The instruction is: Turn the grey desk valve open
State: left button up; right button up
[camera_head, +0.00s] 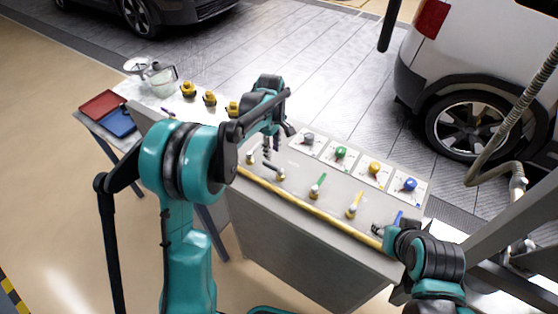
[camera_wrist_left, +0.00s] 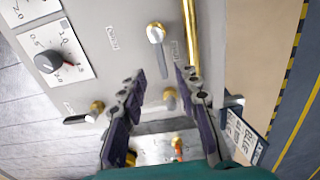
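The grey desk valve (camera_head: 278,173) is on the desk top, left of the green-handled one, its handle pointing back-left. In the left wrist view its pale grey handle (camera_wrist_left: 156,36) lies between two printed labels and points down towards my fingers. My left gripper (camera_head: 267,150) hangs over the desk just left of this valve. In the wrist view its two dark fingers (camera_wrist_left: 160,76) are apart, with the handle's end near the gap; I see no grip on it. My right gripper (camera_head: 379,230) is low at the desk's front right, near the blue handle (camera_head: 398,218); its fingers are too small to judge.
Green (camera_head: 319,184) and yellow (camera_head: 354,204) valves stand to the right. A row of gauge plates, including the grey one (camera_head: 308,139), lies behind. A yellow rail (camera_head: 300,205) runs along the front edge. Red (camera_head: 103,104) and blue (camera_head: 118,122) trays are left.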

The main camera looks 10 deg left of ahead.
aim_at(272, 165)
pick_arm(q)
notch_tip(272, 165, down, 8)
jog(key=shift+r+b, duration=0.2)
jog(key=shift+b, duration=0.5)
grip_shut()
